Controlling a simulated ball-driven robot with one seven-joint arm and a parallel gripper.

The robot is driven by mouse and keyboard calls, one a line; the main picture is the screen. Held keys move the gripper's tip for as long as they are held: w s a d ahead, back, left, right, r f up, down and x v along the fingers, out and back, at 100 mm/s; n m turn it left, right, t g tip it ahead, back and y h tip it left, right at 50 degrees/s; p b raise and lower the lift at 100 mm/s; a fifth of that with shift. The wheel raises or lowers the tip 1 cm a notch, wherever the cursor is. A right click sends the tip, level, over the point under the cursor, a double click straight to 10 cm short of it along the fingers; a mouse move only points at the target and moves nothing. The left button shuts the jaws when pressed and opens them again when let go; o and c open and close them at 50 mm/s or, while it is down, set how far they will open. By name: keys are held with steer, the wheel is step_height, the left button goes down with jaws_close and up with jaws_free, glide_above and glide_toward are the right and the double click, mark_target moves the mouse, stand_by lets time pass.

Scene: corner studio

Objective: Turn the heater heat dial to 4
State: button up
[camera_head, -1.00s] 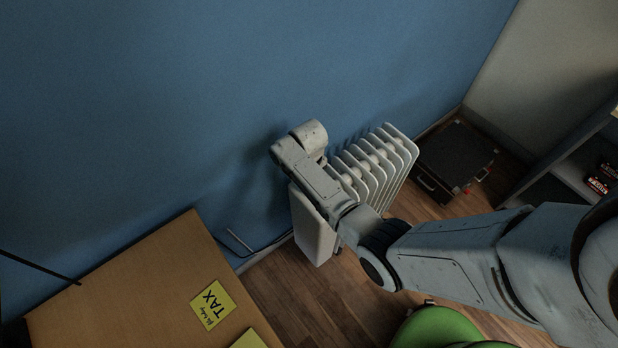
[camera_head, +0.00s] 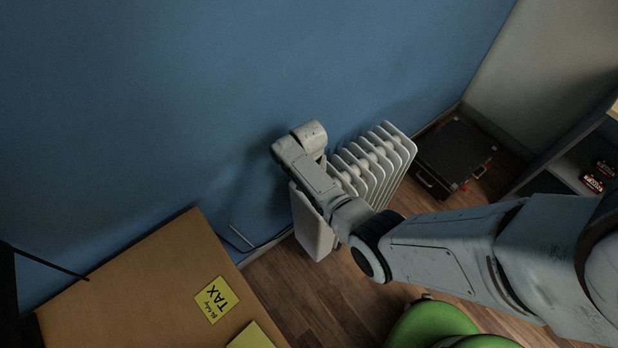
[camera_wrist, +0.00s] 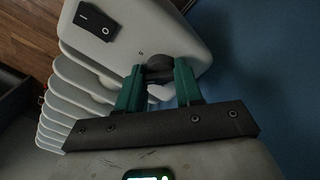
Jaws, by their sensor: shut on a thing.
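The heater (camera_head: 368,172) is a white finned radiator standing on the floor against the blue wall. Its flat control panel (camera_wrist: 150,28) fills the top of the wrist view, with a black rocker switch (camera_wrist: 95,23) at its upper left. The dark heat dial (camera_wrist: 160,66) sits low on that panel. My gripper (camera_wrist: 159,82) has its two green fingers on either side of the dial and is shut on it. The dial's numbers and pointer cannot be read. In the head view my arm hides the gripper and the dial.
A wooden desk or box top (camera_head: 150,285) with yellow notes (camera_head: 216,299) is at lower left. A black case (camera_head: 455,158) lies on the floor right of the heater, near a shelf (camera_head: 575,165). A green rounded object (camera_head: 430,325) is at the bottom. Wooden floor shows between them.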

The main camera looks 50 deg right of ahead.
stand_by(0.3)
steer(key=o, duration=1)
steer(key=shift+o, duration=0.2)
step_height(320, 180, up, 11)
steer(key=p, duration=0.1)
steer(key=shift+f, duration=0.15)
stand_by(0.3)
steer(key=s+a+r+n, duration=0.3)
steer(key=s+a+n, duration=0.2)
steer(key=s, duration=0.5)
steer(key=s+a+r+n+t, duration=0.1)
steer(key=s+a+r+n, duration=0.2)
steer(key=s+a+n, duration=0.2)
steer(key=s+a, duration=0.3)
steer(key=s, duration=0.2)
steer(key=shift+s+r+n, duration=0.15)
steer(key=shift+r+n, duration=0.25)
